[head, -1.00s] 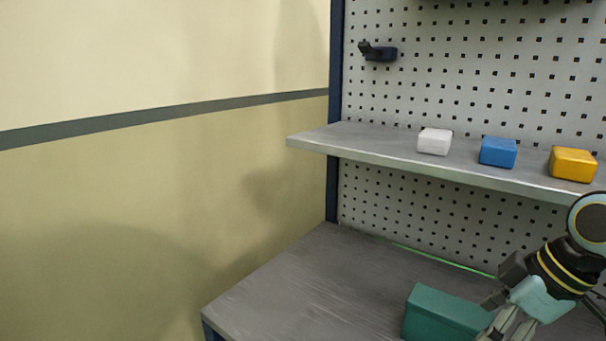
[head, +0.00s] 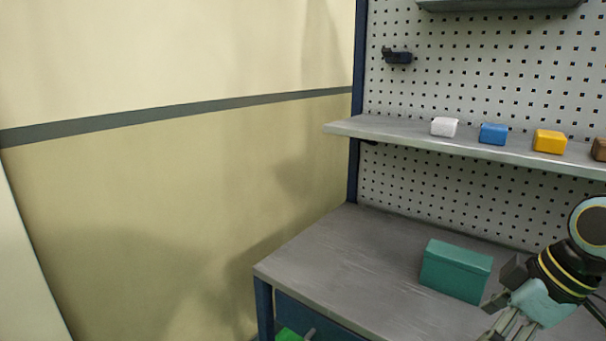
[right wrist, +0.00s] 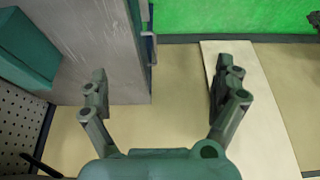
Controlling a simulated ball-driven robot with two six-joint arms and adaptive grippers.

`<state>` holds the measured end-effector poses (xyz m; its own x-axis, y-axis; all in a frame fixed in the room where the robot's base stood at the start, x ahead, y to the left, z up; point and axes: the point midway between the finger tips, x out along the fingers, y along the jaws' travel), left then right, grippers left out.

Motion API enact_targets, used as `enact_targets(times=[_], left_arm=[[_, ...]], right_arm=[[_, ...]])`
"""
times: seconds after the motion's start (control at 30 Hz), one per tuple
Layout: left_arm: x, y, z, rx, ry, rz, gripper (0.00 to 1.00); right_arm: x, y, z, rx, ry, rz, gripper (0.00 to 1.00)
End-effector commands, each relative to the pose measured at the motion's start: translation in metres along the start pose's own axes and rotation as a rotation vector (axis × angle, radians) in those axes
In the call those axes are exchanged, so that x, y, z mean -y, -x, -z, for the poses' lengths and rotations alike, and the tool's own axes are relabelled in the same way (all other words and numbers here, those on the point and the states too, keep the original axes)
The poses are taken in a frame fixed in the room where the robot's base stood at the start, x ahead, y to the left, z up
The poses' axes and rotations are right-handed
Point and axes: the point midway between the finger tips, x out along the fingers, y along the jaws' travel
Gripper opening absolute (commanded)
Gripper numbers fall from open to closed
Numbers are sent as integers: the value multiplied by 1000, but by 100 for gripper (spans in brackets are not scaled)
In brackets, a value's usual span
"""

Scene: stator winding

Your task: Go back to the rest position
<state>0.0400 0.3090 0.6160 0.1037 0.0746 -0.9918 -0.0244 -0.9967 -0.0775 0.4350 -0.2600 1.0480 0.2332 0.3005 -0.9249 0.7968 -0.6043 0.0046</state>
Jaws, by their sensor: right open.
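My right gripper (right wrist: 160,98) is open and empty in the right wrist view, its two fingers well apart over the floor beside the workbench. In the head view the right arm comes in at the lower right, and the gripper (head: 510,328) is partly cut off by the bottom edge. It appears in front of the bench, to the right of a teal box, with no object in it. My left gripper is in neither view.
The grey workbench (head: 335,262) carries the teal box (head: 456,270). The shelf (head: 390,129) above holds white (head: 444,127), blue (head: 493,134), yellow (head: 549,141) and brown (head: 599,149) blocks. A pegboard (head: 480,70) stands behind. A plain wall (head: 170,200) is at left.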

Motion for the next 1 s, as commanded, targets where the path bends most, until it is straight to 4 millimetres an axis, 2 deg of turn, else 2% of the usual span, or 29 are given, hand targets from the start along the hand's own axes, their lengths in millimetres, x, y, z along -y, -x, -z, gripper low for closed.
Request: enact_targets(times=[0.03, 0.17, 0.37, 0.47, 0.67, 0.77, 0.9, 0.97, 1.0], left_arm=[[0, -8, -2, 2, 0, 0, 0], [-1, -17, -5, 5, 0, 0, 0], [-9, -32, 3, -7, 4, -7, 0], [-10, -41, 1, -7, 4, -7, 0], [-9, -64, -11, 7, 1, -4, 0], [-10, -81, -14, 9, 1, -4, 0], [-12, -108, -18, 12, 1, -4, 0], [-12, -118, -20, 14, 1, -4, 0], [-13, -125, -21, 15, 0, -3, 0]], right_arm=[[5, -12, -7, 5, -4, 11, 98], [15, -29, -17, 14, -15, 36, 98], [32, -64, -43, 51, -53, 90, 98], [42, -90, -62, 79, -83, 120, 98], [65, -160, -114, 144, -190, 159, 98], [83, -209, -155, 193, -278, 167, 98], [122, -290, -233, 288, -432, 146, 98], [143, -321, -268, 327, -494, 126, 98], [158, -340, -292, 355, -533, 110, 98]])
